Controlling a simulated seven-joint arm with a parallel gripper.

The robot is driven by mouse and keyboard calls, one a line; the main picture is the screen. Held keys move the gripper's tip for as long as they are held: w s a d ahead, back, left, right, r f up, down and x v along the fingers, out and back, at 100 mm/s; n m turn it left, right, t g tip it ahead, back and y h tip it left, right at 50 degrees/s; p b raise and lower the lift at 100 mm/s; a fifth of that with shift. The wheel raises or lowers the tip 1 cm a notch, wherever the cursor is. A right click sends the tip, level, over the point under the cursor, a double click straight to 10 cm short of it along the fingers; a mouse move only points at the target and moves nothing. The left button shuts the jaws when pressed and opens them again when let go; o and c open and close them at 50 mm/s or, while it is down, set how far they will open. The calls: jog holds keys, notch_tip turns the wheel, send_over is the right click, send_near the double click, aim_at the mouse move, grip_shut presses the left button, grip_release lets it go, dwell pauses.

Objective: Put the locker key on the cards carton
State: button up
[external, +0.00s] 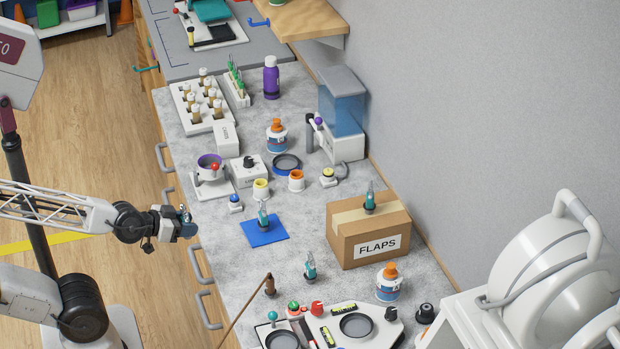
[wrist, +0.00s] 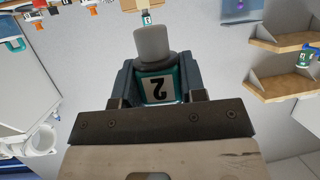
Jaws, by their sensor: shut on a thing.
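My gripper (wrist: 160,88) is shut on a teal locker key (wrist: 157,87) with a white label reading 2, upside down in the wrist view, and a grey end. In the external view my gripper (external: 187,223) is at the left, beside the counter's left edge, and the held key is too small to make out well. Similar teal things stand on the blue mat (external: 263,216), on the FLAPS box (external: 370,200) and on the counter (external: 310,268). The cards carton (external: 227,138) is a small white box beside the vial rack, with its top apparently bare.
The large FLAPS box (external: 358,242) stands to the right. The counter's middle has some bare room.

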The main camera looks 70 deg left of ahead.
jog(key=shift+w+a+r, duration=0.2)
jog(key=shift+w+a, duration=0.35)
jog(key=shift+a, duration=0.05)
jog(key=w+a+r+n+g+y, duration=0.15)
jog(key=w+a, duration=0.25)
jog(key=a, duration=0.4)
jog(key=w+a+n+y, duration=0.2)
jog(key=w+a, duration=0.2)
jog(key=a, duration=0.3)
jog(key=w+a+r+n+y, duration=0.15)
jog(key=w+a, duration=0.25)
jog(key=a, duration=0.4)
jog(key=a+f+n+g+y, duration=0.1)
jog(key=a+f+y, duration=0.1)
jog(key=a, duration=0.9)
jog(key=a+f+n+g+y, duration=0.1)
jog(key=a+f+n, duration=0.1)
jog(key=a, duration=1)
jog(key=f, duration=0.5)
jog(key=shift+w+d, duration=0.1)
jog(key=shift+d, duration=0.1)
jog(key=w+a, duration=0.3)
jog(key=w+a+f, duration=0.1)
jog(key=w+a, duration=0.6)
jog(key=shift+w+a+f, duration=0.2)
jog(key=shift+w+a, duration=0.1)
jog(key=shift+w, duration=0.05)
